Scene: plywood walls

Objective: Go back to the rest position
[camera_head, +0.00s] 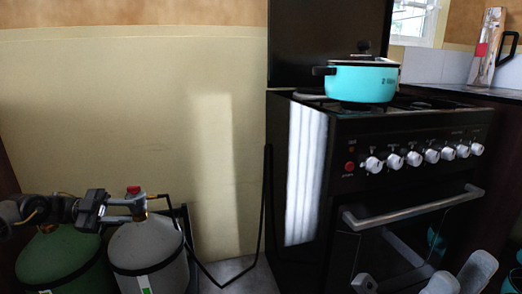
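The pale grey fingertips of my grippers rise from the bottom edge at the right, in front of the oven door. My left gripper (403,284) shows two fingertips well apart, with nothing seen between them. Of my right gripper (478,271), one grey fingertip shows close beside them; the rest of it is cut off by the frame's edges, so its opening is unclear. No object is seen held.
A black stove (308,250) with a handle (415,208) across its oven door stands close ahead. A turquoise pot (362,80) sits on its hob. Two gas cylinders, green (60,262) and grey (148,258), stand at the left. A counter (470,91) adjoins the stove.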

